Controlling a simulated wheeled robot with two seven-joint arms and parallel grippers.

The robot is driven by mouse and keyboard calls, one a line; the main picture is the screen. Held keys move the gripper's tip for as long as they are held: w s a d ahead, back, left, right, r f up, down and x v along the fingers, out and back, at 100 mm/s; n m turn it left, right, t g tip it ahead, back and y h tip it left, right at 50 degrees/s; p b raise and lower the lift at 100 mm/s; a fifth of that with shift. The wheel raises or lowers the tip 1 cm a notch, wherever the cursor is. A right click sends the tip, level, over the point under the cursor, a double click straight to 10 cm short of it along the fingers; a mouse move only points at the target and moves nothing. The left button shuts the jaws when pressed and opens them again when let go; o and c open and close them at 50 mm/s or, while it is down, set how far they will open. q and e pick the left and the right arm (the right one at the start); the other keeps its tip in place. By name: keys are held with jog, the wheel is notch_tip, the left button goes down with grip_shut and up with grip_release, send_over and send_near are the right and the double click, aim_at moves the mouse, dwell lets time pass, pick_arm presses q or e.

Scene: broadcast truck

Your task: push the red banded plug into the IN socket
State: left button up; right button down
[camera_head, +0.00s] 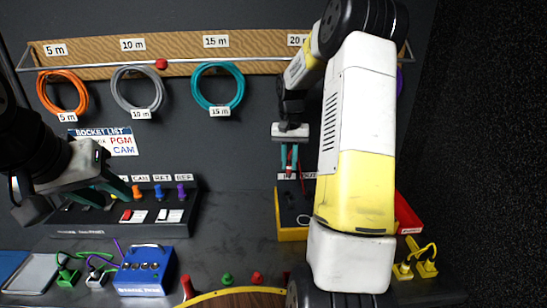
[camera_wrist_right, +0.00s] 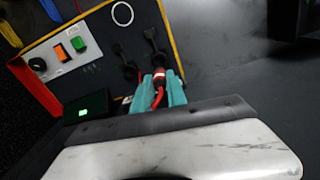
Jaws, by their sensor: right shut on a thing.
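The red plug (camera_wrist_right: 159,76) has a pale band and a red cable. My right gripper (camera_wrist_right: 161,88) is shut on it, with a teal finger on each side. In the head view my right gripper (camera_head: 289,158) points down at the yellow-edged black box (camera_head: 292,234), just above its IN label (camera_head: 287,177). In the right wrist view the plug's tip faces the box (camera_wrist_right: 92,52), close to two dark fittings (camera_wrist_right: 129,71). Which is the IN socket, and whether the plug touches it, I cannot tell. My left gripper (camera_head: 103,187) is open and empty at the left.
A black panel (camera_head: 130,218) with coloured plugs and switches stands behind my left gripper. A blue box (camera_head: 145,272) sits at the front left. Coiled cables (camera_head: 217,86) hang from a wall rack.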

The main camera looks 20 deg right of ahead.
aim_at(289, 176)
jog(key=shift+f, duration=0.1)
jog(key=shift+f, duration=2.8)
jog(key=shift+f, duration=1.3)
jog(key=c, duration=1.3)
grip_release()
jog(key=shift+o, duration=0.2)
jog(key=shift+r, duration=3.9)
